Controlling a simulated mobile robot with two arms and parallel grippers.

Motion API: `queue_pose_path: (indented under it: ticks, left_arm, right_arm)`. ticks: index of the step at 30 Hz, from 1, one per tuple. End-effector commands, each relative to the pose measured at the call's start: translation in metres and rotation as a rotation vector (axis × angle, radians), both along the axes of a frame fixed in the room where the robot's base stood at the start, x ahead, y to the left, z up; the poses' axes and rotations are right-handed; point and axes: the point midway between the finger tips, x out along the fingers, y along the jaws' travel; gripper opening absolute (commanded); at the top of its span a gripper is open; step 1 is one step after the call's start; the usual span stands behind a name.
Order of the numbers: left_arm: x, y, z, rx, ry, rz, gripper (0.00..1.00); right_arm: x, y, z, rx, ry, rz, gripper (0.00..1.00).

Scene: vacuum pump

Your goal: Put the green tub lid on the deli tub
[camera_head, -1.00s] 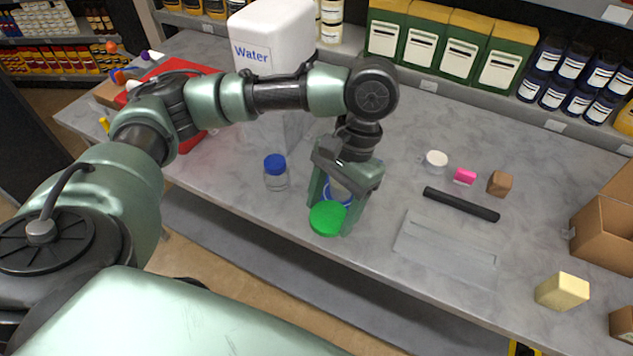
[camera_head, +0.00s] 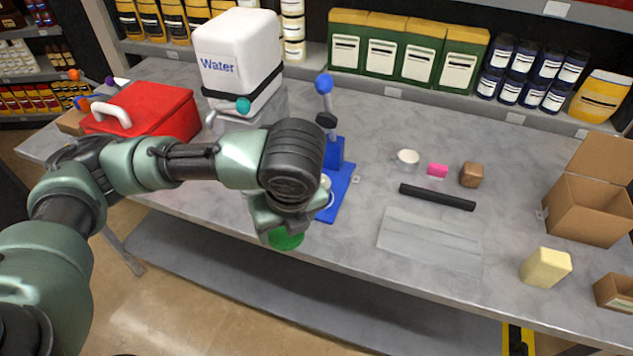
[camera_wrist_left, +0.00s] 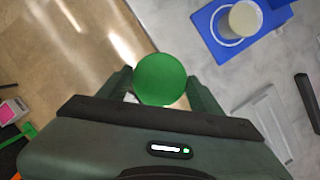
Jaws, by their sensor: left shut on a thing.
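The round green tub lid (camera_head: 287,241) is held in my left gripper (camera_head: 277,222), near the table's front edge. In the left wrist view the lid (camera_wrist_left: 160,76) sits between the two fingers of my left gripper (camera_wrist_left: 157,82). A cream, round-topped thing (camera_wrist_left: 243,18), possibly the deli tub, stands on a blue plate (camera_wrist_left: 215,35), apart from the lid. In the head view my arm partly hides the blue stand's plate (camera_head: 340,190) and a white round shape on it. I cannot tell for sure which thing is the tub. My right gripper is not in view.
A white water container (camera_head: 238,55) and a red box (camera_head: 150,110) stand at the back left. A white cup (camera_head: 407,160), pink block (camera_head: 437,170), brown block (camera_head: 471,175), black bar (camera_head: 437,197) and clear sheet (camera_head: 430,240) lie to the right.

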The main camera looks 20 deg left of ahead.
Motion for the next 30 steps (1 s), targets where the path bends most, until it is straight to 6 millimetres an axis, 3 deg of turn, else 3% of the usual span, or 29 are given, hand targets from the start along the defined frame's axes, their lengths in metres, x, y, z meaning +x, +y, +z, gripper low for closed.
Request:
queue_pose_path:
  ticks: [5, 15, 21, 30]
  left_arm:
    - [0.022, -0.001, 0.003, 0.0, -0.001, -0.033, 0.28]
    - [0.113, -0.004, 0.005, 0.002, 0.001, -0.03, 0.28]
    - [0.158, -0.006, 0.003, 0.002, 0.0, -0.031, 0.28]
    - [0.181, -0.006, -0.004, 0.002, 0.004, -0.033, 0.28]
  right_arm:
    - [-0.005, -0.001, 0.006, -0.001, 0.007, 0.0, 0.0]
    - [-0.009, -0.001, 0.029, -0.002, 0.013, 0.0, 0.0]
    - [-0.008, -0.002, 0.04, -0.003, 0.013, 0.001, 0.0]
    - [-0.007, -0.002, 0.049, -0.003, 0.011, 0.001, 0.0]
